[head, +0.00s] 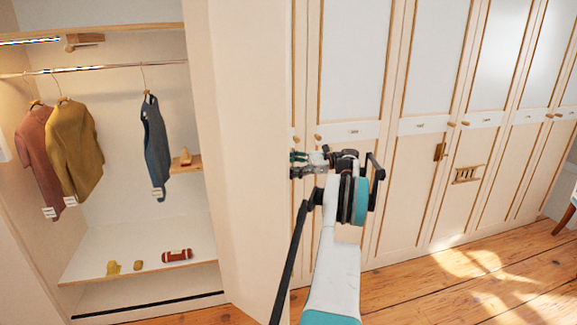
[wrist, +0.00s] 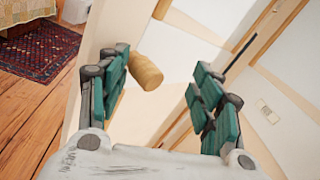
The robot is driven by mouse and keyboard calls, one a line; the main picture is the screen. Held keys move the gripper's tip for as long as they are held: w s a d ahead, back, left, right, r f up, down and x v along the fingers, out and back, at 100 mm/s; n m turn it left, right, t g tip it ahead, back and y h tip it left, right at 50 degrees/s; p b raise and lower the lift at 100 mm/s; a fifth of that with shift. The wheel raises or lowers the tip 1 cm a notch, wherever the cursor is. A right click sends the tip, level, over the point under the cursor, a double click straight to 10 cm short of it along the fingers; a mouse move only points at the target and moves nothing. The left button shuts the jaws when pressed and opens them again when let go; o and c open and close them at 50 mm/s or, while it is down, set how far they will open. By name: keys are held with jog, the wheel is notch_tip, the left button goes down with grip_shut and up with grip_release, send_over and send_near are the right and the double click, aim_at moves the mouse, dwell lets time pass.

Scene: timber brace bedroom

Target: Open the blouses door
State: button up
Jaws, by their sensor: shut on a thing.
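The tall cream wardrobe doors have timber trim, wooden knobs and small label plates. The labels are too small to read, so I cannot tell which door is the blouses door. My gripper (head: 310,163) is at the front of the door (head: 349,60) just right of the open closet bay, a little below its knob (head: 318,137). In the wrist view, a round wooden knob (wrist: 146,71) shows between the green-padded fingers of my gripper (wrist: 165,95), close to the left finger. My arm hides the lower part of the door.
An open closet bay (head: 130,215) at left holds hanging clothes and small items on a shelf. A large pale panel (head: 245,150) stands beside it. More shut doors (head: 430,60) run to the right. The wooden floor (head: 450,290) in front is clear. A patterned rug (wrist: 40,50) lies behind.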

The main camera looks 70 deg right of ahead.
jog(key=shift+w+f, duration=0.3)
jog(key=o, duration=0.3)
jog(key=r, duration=0.3)
jog(key=shift+w+d+r, duration=0.15)
jog(key=shift+d+r, duration=0.25)
jog(key=r, duration=0.5)
jog(key=shift+s+a+r, duration=0.25)
jog(key=shift+a+r, duration=0.05)
jog(key=shift+r, duration=0.1)
jog(key=c, duration=0.3)
jog(key=shift+s+r, duration=0.2)
jog(key=shift+r, duration=0.3)
jog(key=shift+a, duration=0.1)
